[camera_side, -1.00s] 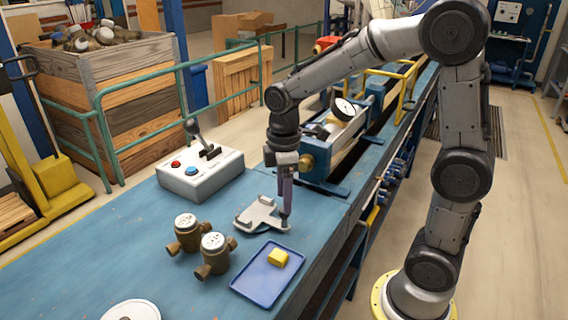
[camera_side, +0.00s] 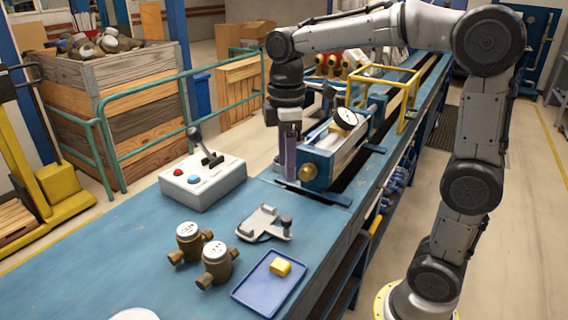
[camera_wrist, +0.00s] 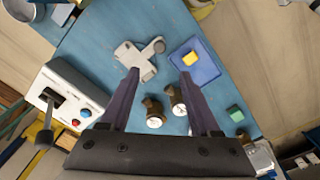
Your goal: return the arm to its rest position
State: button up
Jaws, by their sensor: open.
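My gripper (camera_side: 287,172) hangs pointing down above the blue bench (camera_side: 110,240), near the brass-knobbed end of the test rig. In the wrist view its two purple fingers (camera_wrist: 160,78) are spread apart with nothing held between them. The arm is raised and bent, with its forearm nearly level. The grey fixture (camera_side: 262,224) with a dark knob lies on the bench in front of the gripper, apart from it. It also shows in the wrist view (camera_wrist: 132,58).
Two brass meters (camera_side: 214,262) stand near a blue tray (camera_side: 252,291) holding a yellow block (camera_side: 280,267). A control box (camera_side: 203,184) with a lever sits left of my gripper. The test rig (camera_side: 330,155) with its gauge stands close to my gripper. A green block (camera_wrist: 236,113) shows in the wrist view.

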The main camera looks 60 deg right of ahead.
jog(key=s+a+r+t, duration=0.1)
jog(key=s+r+t, duration=0.2)
jog(key=s, duration=0.6)
jog(key=s+f+m+t, duration=0.2)
jog(key=s+f+m, duration=0.4)
jog(key=m, duration=0.2)
jog(key=shift+s+a+f+m+t, duration=0.3)
jog(key=shift+s+a+m, duration=0.05)
jog(key=shift+a+m, duration=0.05)
